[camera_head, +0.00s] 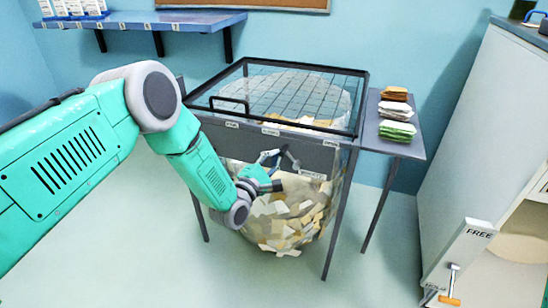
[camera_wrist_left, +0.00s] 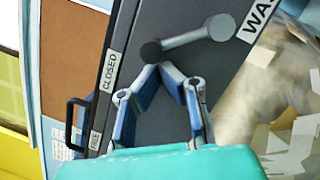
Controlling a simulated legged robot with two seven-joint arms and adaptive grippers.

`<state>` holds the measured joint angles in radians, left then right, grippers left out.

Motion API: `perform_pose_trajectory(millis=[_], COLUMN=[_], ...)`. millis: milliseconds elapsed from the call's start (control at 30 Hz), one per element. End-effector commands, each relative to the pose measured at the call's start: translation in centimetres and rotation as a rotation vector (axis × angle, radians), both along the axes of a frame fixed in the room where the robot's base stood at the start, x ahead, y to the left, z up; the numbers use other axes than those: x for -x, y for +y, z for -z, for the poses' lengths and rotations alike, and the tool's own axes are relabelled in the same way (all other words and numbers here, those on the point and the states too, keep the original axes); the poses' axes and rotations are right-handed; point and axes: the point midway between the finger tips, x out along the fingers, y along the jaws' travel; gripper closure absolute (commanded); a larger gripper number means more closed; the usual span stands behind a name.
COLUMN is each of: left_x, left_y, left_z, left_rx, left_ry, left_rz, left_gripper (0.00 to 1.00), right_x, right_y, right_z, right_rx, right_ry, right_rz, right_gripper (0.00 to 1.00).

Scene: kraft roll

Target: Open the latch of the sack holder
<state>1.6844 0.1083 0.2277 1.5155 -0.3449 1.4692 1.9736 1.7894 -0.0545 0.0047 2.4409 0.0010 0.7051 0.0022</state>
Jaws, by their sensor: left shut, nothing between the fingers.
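The sack holder (camera_head: 349,165) is a dark frame with a grey front panel and a closed mesh lid (camera_head: 290,90); a clear sack (camera_head: 285,215) full of paper scraps hangs inside. On the panel is the latch, a short grey lever (camera_wrist_left: 188,38) with a dark round end near the label CLOSED (camera_wrist_left: 111,71). The lever also shows in the head view (camera_head: 291,158). My left gripper (camera_head: 274,157) is in front of the panel. In the left wrist view its fingertips (camera_wrist_left: 161,70) meet, shut and empty, just beside the dark end; contact cannot be told. My right gripper is not in view.
A side shelf (camera_head: 402,147) at the holder's right bears stacked folded sacks (camera_head: 396,112). A wall shelf (camera_head: 140,20) is at the upper left. A white cabinet (camera_head: 470,130) stands at the right, with a FREE sign and orange-handled lever (camera_head: 451,285). The floor in front is clear.

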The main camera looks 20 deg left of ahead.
Motion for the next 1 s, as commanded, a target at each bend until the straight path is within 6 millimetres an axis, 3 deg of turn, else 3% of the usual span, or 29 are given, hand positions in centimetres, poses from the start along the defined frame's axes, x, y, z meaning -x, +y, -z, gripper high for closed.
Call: perform_pose_trajectory(millis=[767,1000], left_x=[0.0,0.0], left_y=[-0.5,-1.1], left_z=[-1.0,-1.9], left_rx=[-0.139,-0.268], left_ry=[-0.005,-0.01], left_rz=[0.0,0.001], left_gripper=[1.0,1.0], right_x=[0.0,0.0], right_y=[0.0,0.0], right_z=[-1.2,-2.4], right_rx=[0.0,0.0], right_ry=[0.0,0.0], right_rz=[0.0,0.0], right_gripper=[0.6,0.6])
